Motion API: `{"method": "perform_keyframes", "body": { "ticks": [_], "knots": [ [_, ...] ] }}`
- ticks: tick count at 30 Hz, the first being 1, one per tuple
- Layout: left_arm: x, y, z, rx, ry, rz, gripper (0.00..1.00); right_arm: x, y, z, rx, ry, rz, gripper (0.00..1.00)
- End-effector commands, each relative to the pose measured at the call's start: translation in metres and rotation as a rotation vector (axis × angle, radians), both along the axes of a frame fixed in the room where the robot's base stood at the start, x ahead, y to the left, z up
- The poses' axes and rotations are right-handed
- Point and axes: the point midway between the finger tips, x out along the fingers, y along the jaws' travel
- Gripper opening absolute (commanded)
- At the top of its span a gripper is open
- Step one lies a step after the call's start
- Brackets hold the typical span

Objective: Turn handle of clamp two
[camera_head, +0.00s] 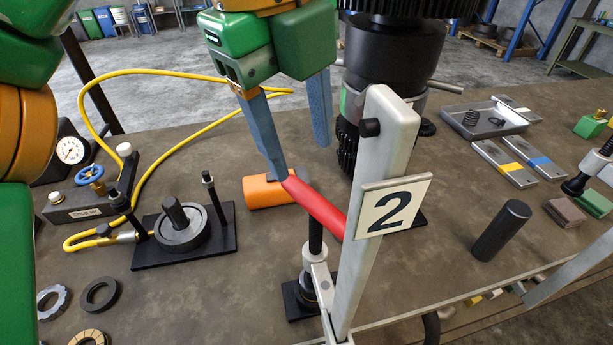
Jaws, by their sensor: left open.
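Clamp two has a tall pale grey upright (370,190) with a plate marked "2" (393,205). Its red handle (318,208) points up and left from the upright. A black screw and a dark foot (302,300) sit below the handle on the bench. My left gripper (300,160) is open, with two blue fingers pointing down. The tip of its left finger overlaps the handle's far end in the view; I cannot tell whether they touch. The other finger is right of and behind the handle's end. My right gripper is not in view.
A black gear assembly (392,60) stands behind the upright. At left are a pump with a gauge (80,200), a yellow hose and a ring fixture (182,228).

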Motion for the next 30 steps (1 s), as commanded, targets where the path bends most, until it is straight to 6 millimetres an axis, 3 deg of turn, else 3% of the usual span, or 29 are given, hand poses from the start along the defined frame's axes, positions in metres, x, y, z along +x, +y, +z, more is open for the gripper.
{"method": "perform_keyframes", "body": {
  "ticks": [3,9,18,24,30],
  "knots": [
    [0.003,-0.002,-0.027,0.0,0.003,-0.002,0.58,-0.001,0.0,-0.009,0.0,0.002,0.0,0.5],
    [0.008,-0.007,-0.057,-0.004,0.005,-0.002,0.58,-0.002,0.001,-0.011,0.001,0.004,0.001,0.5],
    [0.009,-0.008,-0.062,-0.008,0.003,-0.001,0.58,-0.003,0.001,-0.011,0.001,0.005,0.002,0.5],
    [0.009,-0.008,-0.062,-0.009,0.004,-0.001,0.04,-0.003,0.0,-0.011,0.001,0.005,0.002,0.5],
    [0.009,-0.008,-0.062,-0.008,0.004,-0.002,0.0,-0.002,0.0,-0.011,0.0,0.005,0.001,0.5]
  ]
}}
